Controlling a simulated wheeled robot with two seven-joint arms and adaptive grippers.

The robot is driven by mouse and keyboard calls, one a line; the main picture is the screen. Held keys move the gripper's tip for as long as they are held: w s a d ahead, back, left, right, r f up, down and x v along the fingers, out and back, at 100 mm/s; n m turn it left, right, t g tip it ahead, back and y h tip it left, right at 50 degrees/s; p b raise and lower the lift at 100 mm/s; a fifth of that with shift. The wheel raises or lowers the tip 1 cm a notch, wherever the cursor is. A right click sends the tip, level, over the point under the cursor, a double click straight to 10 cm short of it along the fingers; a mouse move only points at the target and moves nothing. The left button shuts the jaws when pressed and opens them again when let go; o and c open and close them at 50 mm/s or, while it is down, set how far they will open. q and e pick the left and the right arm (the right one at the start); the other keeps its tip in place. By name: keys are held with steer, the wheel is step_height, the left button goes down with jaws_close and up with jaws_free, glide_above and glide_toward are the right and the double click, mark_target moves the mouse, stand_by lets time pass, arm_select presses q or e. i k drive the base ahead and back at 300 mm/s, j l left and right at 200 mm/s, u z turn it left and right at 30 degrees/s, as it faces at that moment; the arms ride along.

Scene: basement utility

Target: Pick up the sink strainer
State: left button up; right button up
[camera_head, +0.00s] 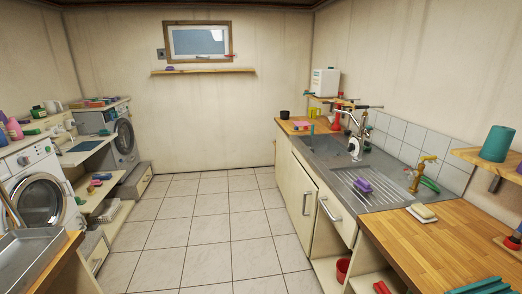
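I cannot make out the sink strainer for certain. The grey metal sink unit (325,160) runs along the right wall, with its basin at the far end and a ribbed drainboard nearer me. A white rounded object (354,148) is at the basin; I cannot tell what it is. A purple sponge-like block (362,185) lies on the drainboard. A brass tap (422,172) stands at the near right of the drainboard, with a green item (430,184) beside it. Neither of my grippers is in view.
A wooden worktop (430,245) adjoins the sink unit on the near side and holds a pale block on a white dish (422,212). A cabinet door (302,197) is below the sink. Washing machines (38,195) and shelves line the left. The tiled floor (205,225) between is clear.

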mark_target(312, 148)
steer(key=i+j+z, duration=0.1)
steer(key=i+z, duration=0.2)
steer(key=i, duration=0.25)
steer(key=i+j+z, duration=0.25)
steer(key=i, duration=0.25)
steer(key=i+j+z, duration=0.3)
steer(key=i, duration=0.2)
